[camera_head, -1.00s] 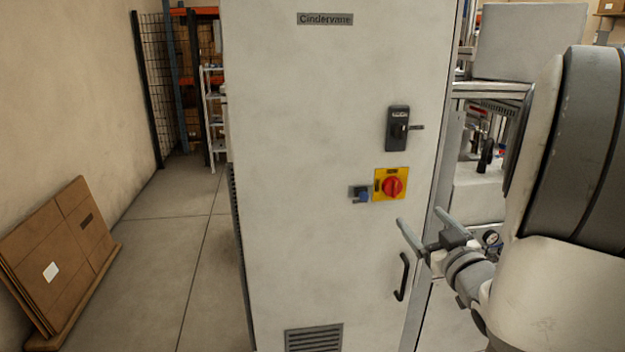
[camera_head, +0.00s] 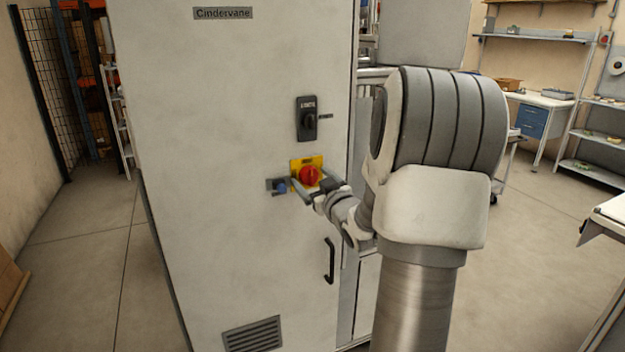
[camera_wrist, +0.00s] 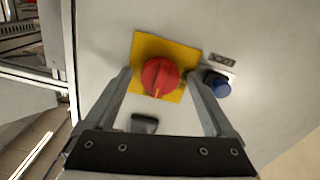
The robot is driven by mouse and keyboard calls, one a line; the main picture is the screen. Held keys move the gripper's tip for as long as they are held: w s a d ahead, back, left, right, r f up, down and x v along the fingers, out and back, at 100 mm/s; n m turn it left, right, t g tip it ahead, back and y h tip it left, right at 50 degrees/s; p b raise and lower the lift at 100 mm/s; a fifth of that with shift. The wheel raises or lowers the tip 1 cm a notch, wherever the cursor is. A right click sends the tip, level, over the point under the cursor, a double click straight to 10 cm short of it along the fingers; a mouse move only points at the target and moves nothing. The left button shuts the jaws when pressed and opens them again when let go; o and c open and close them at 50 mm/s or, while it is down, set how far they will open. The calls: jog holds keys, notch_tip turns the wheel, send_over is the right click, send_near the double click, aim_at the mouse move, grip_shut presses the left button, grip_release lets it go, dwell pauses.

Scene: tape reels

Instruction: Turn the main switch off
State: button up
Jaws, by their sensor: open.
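The main switch is a red rotary knob (camera_head: 309,176) on a yellow plate (camera_head: 317,160), mounted on the front of a tall pale cabinet (camera_head: 230,110). In the wrist view the knob (camera_wrist: 159,77) lies between the fingers, and its pale mark points toward the lower edge of the picture. My gripper (camera_head: 314,190) is at the switch with its fingers spread, one on each side of the knob. The wrist view shows the gripper (camera_wrist: 162,88) open, with gaps between the fingers and the knob. I cannot tell how deep the fingertips reach.
A blue knob (camera_head: 281,186) sits close beside the yellow plate, near one finger; it also shows in the wrist view (camera_wrist: 218,86). A dark rotary switch (camera_head: 307,119) is above. A black door handle (camera_head: 330,260) is below. Open floor lies left of the cabinet.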

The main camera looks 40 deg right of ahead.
jog(key=c, duration=1.4)
jog(key=shift+f, duration=0.1)
